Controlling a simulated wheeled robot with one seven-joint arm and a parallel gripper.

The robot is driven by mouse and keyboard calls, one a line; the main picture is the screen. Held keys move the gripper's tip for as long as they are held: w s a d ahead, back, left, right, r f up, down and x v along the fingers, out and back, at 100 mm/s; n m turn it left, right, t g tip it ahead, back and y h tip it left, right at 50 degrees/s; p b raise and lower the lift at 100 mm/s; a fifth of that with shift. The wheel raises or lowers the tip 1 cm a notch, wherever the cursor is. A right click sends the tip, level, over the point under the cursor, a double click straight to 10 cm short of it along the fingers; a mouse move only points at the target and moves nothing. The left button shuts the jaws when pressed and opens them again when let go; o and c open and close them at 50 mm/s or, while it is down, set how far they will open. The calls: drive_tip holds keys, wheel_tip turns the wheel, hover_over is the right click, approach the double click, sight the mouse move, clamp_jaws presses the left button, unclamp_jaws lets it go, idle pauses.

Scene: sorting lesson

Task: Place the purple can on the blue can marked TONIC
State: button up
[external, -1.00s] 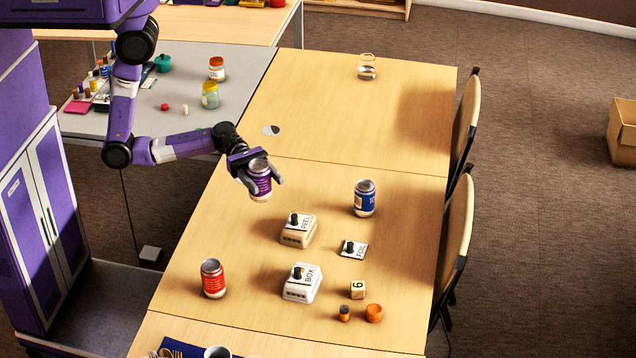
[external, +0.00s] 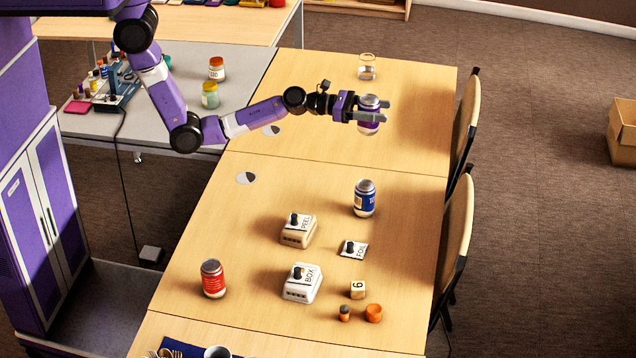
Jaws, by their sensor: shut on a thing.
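The purple can (external: 368,127) is held upright in my gripper (external: 372,112), which is shut around its middle. It is in the air above the far part of the wooden table, apart from everything else. The blue can (external: 365,198) stands upright on the table, below my gripper in the picture. Its white lettering is only partly turned to the camera, so I cannot read the full word. Its top is bare.
A red can (external: 213,279) stands at left. A glass jar (external: 367,67) is at the back. Chairs (external: 459,240) line the right edge.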

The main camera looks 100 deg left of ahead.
wheel_tip(320, 180, down, 20)
drive_tip(key=b, duration=1)
drive_tip(key=shift+r, duration=0.2)
drive_tip(key=shift+f, duration=0.1)
drive_tip(key=o, duration=1.3)
